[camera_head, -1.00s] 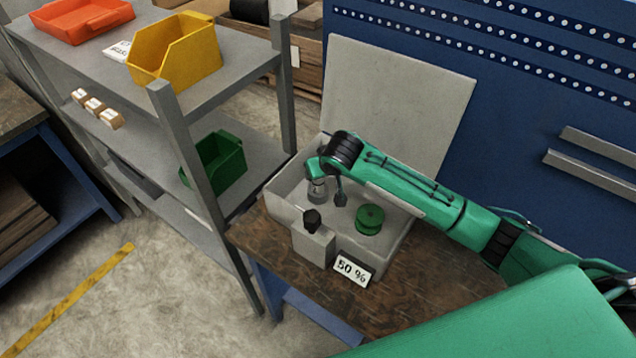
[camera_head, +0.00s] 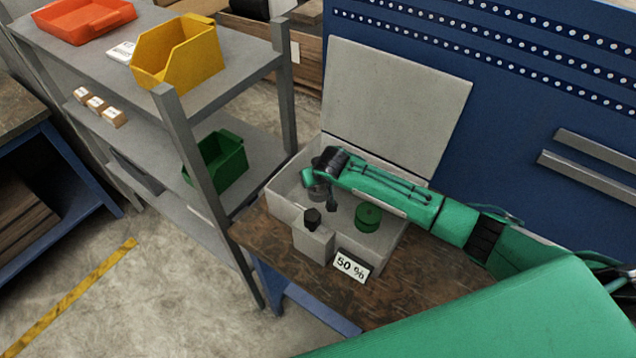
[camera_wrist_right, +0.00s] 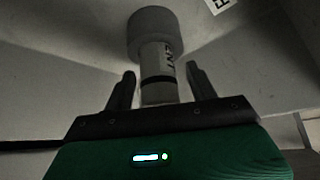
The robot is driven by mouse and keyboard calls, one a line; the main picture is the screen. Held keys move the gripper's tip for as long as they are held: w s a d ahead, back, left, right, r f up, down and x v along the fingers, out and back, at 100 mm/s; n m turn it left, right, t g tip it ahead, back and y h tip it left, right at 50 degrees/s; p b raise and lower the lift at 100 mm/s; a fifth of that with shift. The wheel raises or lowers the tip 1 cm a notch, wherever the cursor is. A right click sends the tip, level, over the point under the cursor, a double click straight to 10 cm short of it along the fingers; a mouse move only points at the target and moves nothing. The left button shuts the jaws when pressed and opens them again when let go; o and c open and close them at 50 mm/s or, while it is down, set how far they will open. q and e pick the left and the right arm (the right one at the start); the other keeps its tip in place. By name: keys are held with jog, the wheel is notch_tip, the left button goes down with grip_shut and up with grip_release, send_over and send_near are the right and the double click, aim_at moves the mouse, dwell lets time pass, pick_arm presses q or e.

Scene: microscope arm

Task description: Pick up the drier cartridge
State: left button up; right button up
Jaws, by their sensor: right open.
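A pale cylinder with a wider grey end and a printed label, apparently the drier cartridge (camera_wrist_right: 158,58), shows in the right wrist view. Its narrower, dark-banded part lies between the two black fingers of my right gripper (camera_wrist_right: 162,88), with visible gaps on both sides. The gripper is open. In the head view my right gripper (camera_head: 325,198) reaches down into the open grey box (camera_head: 284,209). The cartridge (camera_head: 318,191) shows there only as a small grey shape, partly hidden by the wrist. My left gripper is not in view.
A green spool-like part (camera_head: 368,216) lies in the box, near my forearm. A grey block with a black knob (camera_head: 312,218) and a "50 %" card (camera_head: 351,266) stand at the front. The raised lid (camera_head: 395,105) stands behind. A shelf with bins (camera_head: 180,52) is left.

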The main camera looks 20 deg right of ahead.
jog(key=c, duration=1.1)
